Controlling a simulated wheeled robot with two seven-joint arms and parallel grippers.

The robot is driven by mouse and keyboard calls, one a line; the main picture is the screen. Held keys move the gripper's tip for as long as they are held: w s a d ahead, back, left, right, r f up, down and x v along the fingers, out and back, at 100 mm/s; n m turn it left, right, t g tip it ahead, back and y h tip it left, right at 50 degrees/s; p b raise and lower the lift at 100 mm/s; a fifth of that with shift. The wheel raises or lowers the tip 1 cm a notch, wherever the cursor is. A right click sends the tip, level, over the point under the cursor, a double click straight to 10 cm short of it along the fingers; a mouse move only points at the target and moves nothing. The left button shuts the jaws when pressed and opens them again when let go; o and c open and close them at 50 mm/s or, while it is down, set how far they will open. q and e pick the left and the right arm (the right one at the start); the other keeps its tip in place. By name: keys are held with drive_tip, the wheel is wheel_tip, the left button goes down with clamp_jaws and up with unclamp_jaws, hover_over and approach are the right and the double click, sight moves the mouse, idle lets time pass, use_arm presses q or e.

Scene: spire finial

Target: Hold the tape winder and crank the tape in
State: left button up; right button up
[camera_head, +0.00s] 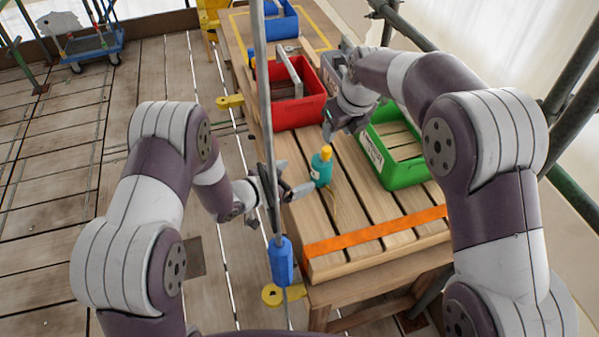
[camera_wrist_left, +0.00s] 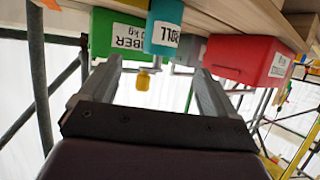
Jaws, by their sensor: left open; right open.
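I cannot pick out a tape winder or its crank in either view. An orange strip (camera_head: 375,232) lies flat across the near end of the slatted bench. A teal bottle with a yellow cap (camera_head: 322,168) stands on the bench. My left gripper (camera_head: 291,178) is open and empty at the bench's left edge, left of the bottle and partly behind a grey pole. In the left wrist view the teal bottle (camera_wrist_left: 163,30) shows upside down beyond the open fingers (camera_wrist_left: 157,78). My right gripper (camera_head: 342,128) is open above and behind the bottle, near the red bin.
A red bin (camera_head: 300,112) and a green bin (camera_head: 409,173) stand on the bench (camera_head: 350,262), with a blue bin (camera_head: 283,27) at the far end. The grey pole (camera_head: 262,90) with a blue sleeve (camera_head: 281,262) rises close to my left gripper. Scaffold tubes stand at right.

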sight(322, 165)
use_arm(q)
drive_tip(key=x, duration=1.2)
drive_tip(key=shift+w+a, duration=0.1)
drive_tip(key=shift+a, duration=0.05)
drive_tip(key=shift+c, duration=0.4)
drive_tip(key=c, duration=1.1)
